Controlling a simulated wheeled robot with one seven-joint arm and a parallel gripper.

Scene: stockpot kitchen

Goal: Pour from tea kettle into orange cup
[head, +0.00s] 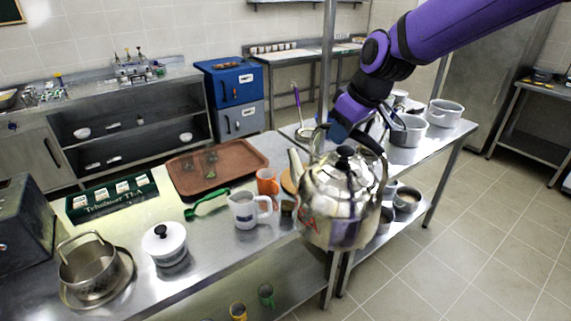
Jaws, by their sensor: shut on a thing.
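The tea kettle (340,205) is a shiny metal pot with a black knob on its lid and a dark handle, with red lettering on its side. My gripper (352,128) is shut on its handle and holds it in front of the table's near edge, roughly upright. The fingertips are partly hidden by the handle and wrist. The kettle's spout (298,166) points up and left. The orange cup (267,183) stands on the table just left of the spout in the picture, partly hidden behind a white mug (246,209).
On the steel table (212,255) are a brown tray (185,178), a green brush-like tool (207,204), a white lidded pot (165,243), a tea box (112,196) and a metal pot (92,268). More pots (443,113) stand at the far right end. Tiled floor at right is open.

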